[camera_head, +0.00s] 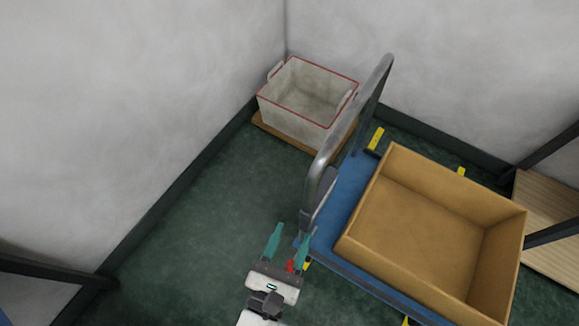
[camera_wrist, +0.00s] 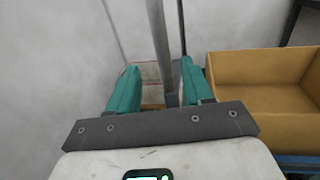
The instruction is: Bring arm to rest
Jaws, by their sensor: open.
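My gripper (camera_head: 290,247) has two teal fingers and a dark crossbar. It is open, with nothing between its fingers. In the head view it is at the lower middle, above the green floor and close to the near left corner of a blue cart. In the wrist view the fingers (camera_wrist: 156,88) stand apart. The cart's grey handle upright and part of the white bin show beyond them.
A blue platform cart (camera_head: 343,190) with a grey tube handle (camera_head: 347,130) carries an empty brown box (camera_head: 425,213). A white bin with red rim (camera_head: 292,112) stands in the corner on a wooden board. Open green floor (camera_head: 190,215) lies left of my gripper. A wooden shelf (camera_head: 545,225) is at the right.

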